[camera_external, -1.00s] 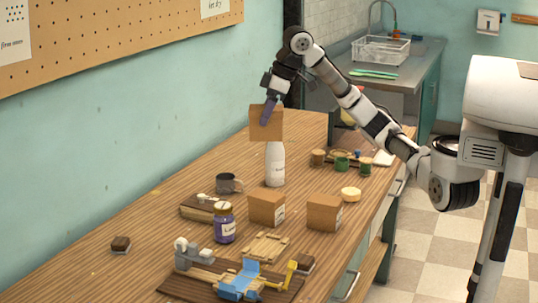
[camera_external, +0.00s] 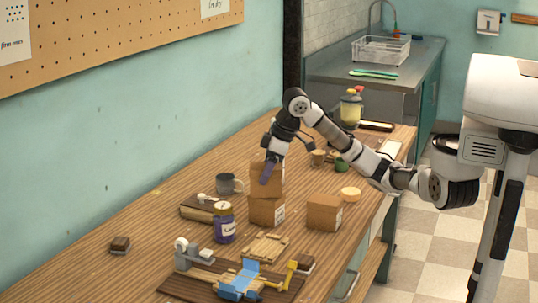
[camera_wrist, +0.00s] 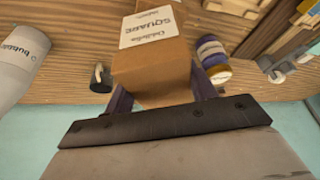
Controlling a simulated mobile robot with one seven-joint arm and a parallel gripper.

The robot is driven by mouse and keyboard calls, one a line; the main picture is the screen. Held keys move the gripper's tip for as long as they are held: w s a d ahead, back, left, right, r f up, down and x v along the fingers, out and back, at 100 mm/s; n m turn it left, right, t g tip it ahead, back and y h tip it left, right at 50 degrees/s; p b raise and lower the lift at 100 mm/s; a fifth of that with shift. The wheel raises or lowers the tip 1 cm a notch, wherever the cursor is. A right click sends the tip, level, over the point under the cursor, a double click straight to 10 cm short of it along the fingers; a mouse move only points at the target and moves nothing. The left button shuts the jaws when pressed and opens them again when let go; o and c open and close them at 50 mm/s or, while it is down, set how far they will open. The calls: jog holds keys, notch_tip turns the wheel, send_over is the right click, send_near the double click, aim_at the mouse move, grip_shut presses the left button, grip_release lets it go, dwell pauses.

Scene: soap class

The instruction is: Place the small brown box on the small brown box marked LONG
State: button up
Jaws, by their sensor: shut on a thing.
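My gripper (camera_external: 268,171) is shut on a small brown box (camera_external: 275,184), with its fingers at the box's sides. In the wrist view the held box (camera_wrist: 152,72) sits between the fingers, and a white label reading SQUARE shows on it. The held box is upright, directly above another brown box (camera_external: 265,211) on the table. I cannot tell whether the two touch or a thin gap remains. A third brown box (camera_external: 323,213) stands to the right. The labels on the lower boxes are too small to read in the external view.
A grey mug (camera_external: 226,184) and a purple labelled jar (camera_external: 224,224) stand left of the stack. A white bottle (camera_wrist: 18,62) shows in the wrist view. A cream round piece (camera_external: 350,194) lies at the right. A board with blue and yellow parts (camera_external: 240,282) is in front.

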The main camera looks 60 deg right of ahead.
jog(key=shift+f, duration=0.2)
jog(key=o, duration=1.1)
jog(key=shift+c, duration=0.2)
jog(key=v, duration=1.2)
jog(key=shift+r+b, duration=0.25)
jog(key=shift+b, duration=0.2)
jog(key=shift+s, duration=0.1)
